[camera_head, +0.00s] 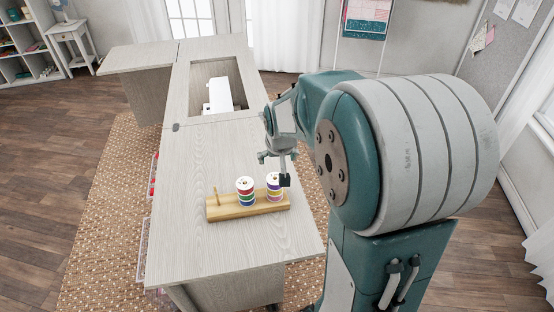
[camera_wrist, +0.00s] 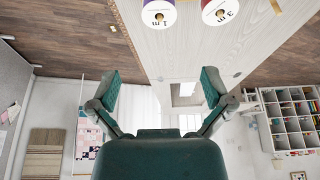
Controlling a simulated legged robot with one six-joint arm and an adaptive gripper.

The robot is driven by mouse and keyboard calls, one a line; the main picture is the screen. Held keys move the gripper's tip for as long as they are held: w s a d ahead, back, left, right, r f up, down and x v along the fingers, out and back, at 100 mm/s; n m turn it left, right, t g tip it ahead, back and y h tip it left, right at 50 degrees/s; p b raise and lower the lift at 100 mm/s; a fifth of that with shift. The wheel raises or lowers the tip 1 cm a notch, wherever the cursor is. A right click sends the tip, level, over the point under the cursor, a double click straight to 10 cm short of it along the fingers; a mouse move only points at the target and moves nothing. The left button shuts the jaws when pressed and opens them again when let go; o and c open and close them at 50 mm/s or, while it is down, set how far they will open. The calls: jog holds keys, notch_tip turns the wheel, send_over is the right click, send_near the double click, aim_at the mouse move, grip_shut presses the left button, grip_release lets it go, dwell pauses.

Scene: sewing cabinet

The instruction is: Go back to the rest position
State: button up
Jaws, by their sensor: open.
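My gripper (camera_head: 272,168) is above the cabinet top in the head view, just behind the right spool stack. In the wrist view my gripper (camera_wrist: 158,78) has its two green-padded fingers spread wide with nothing between them. A wooden spool holder (camera_head: 222,211) stands on the cabinet top, with a bare peg (camera_head: 215,196) at its left. Two stacks of ribbon spools stand on it, a middle stack (camera_head: 245,192) and a right stack (camera_head: 273,190). In the wrist view the spools marked 1 m (camera_wrist: 158,12) and 3 m (camera_wrist: 222,10) show at the top edge, apart from the fingers.
The sewing cabinet (camera_head: 190,240) has a recess with a white sewing machine (camera_head: 220,95) at its far part. A woven rug (camera_head: 95,235) lies beneath. A white side table (camera_head: 70,38) and shelf (camera_head: 25,50) stand at the far left. The cabinet top's front left is clear.

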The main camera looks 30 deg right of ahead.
jog(key=s+a+r+n, duration=0.1)
jog(key=s+a+r, duration=0.2)
jog(key=s, duration=0.4)
jog(key=s+a+r+n+t+y, duration=0.1)
jog(key=s+a+r, duration=0.3)
jog(key=s, duration=0.3)
jog(key=s+a+r+n, duration=0.1)
jog(key=s+a+r, duration=0.2)
jog(key=s+a, duration=0.3)
jog(key=shift+s+r+n, duration=0.2)
jog(key=shift+s+n, duration=0.2)
jog(key=shift+s, duration=0.05)
